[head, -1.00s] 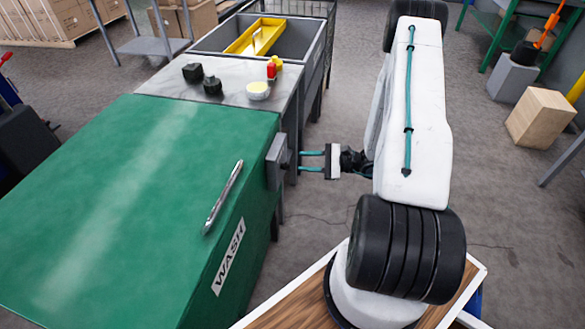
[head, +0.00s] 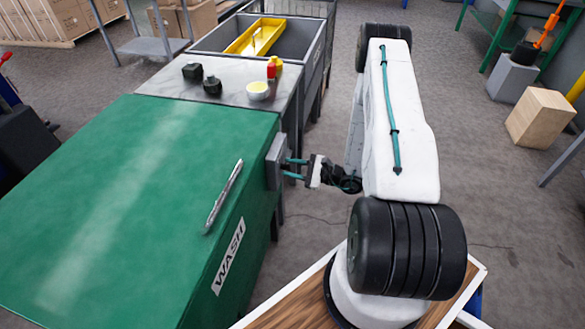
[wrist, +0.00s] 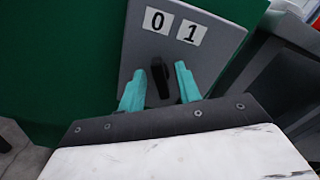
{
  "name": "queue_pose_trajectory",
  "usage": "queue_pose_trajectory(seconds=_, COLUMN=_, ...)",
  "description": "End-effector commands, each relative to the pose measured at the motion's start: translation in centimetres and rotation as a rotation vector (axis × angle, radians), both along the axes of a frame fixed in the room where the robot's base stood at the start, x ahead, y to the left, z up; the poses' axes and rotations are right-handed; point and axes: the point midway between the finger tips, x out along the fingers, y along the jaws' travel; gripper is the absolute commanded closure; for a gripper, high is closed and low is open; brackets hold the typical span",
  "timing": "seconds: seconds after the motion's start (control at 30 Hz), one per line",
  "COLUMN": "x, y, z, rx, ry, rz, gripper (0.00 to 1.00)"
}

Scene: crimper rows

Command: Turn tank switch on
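The tank switch is a black knob (wrist: 160,80) on a grey plate (wrist: 205,55) marked 0 at left and 1 at right. The knob stands nearly upright in the wrist view, its upper end leaning slightly toward the 0. In the head view the grey switch box (head: 276,161) sits on the side of the green WASH tank (head: 130,190). My gripper (head: 291,169) is at the box. Its teal fingers are open, one on each side of the knob, with a small gap visible on both sides; I cannot tell whether either touches.
A metal bar handle (head: 223,197) lies on the tank's top. Behind, a grey counter (head: 160,85) holds black knobs, a white bowl (head: 258,90) and small bottles. A grey basin (head: 215,38) with a yellow tray stands further back. The floor to the right is open around a wooden block (head: 540,117).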

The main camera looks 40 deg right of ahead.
Motion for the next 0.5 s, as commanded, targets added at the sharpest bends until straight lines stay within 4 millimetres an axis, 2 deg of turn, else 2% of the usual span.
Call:
queue_pose_trajectory(seconds=0.17, x=0.00, y=-0.02, z=0.01, rx=0.000, ry=0.000, rz=0.000, gripper=0.66)
queue_pose_trajectory(seconds=0.2, x=-0.01, y=-0.03, z=0.01, rx=0.000, ry=0.000, rz=0.000, gripper=0.78)
queue_pose_trajectory(seconds=0.3, x=-0.01, y=-0.05, z=0.01, rx=0.000, ry=0.000, rz=0.000, gripper=1.00)
queue_pose_trajectory(seconds=0.5, x=-0.03, y=-0.07, z=0.01, rx=0.001, ry=0.002, rz=0.000, gripper=1.00)
